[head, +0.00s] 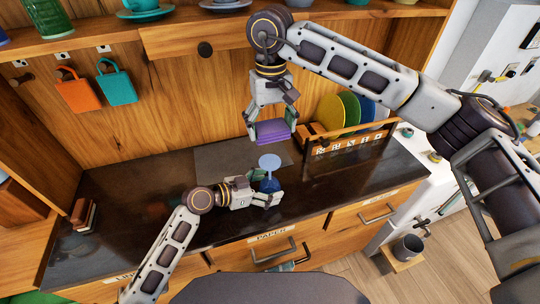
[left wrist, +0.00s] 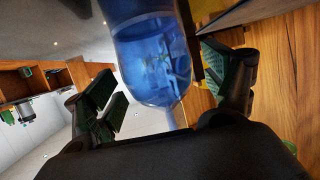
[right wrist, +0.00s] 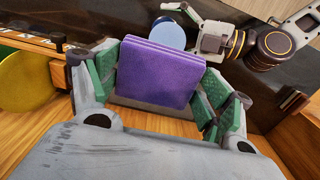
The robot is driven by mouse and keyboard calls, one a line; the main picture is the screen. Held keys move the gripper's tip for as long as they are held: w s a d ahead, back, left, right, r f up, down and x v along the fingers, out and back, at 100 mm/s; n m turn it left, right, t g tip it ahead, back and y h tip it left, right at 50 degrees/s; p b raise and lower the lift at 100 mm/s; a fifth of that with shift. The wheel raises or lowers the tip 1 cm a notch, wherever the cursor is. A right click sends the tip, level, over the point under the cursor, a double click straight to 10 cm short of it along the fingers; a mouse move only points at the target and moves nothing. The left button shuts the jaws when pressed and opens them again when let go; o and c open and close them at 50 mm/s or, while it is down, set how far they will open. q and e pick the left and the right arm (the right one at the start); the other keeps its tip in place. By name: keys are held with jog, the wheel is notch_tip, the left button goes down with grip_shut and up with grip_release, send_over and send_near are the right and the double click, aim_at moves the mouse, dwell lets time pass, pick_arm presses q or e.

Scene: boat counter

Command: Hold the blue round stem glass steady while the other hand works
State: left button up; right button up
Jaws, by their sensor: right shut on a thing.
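The blue round stem glass (head: 270,184) is upside down on the dark counter, its pale foot (head: 269,161) on top and its bowl low. My left gripper (head: 268,197) is around the bowl from the left. In the left wrist view the bowl (left wrist: 150,55) fills the space between the fingers (left wrist: 160,95), which look open with a gap at the left finger. My right gripper (head: 270,130) is shut on a folded purple cloth or sponge (right wrist: 157,75), held in the air above and behind the glass. The foot also shows in the right wrist view (right wrist: 168,33).
A wooden rack (head: 350,143) with coloured plates (head: 330,112) stands at the right of the counter. The counter (head: 140,190) left of my left arm is mostly clear.

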dwell(0.4)
pick_arm(q)
jog(key=shift+v, duration=6)
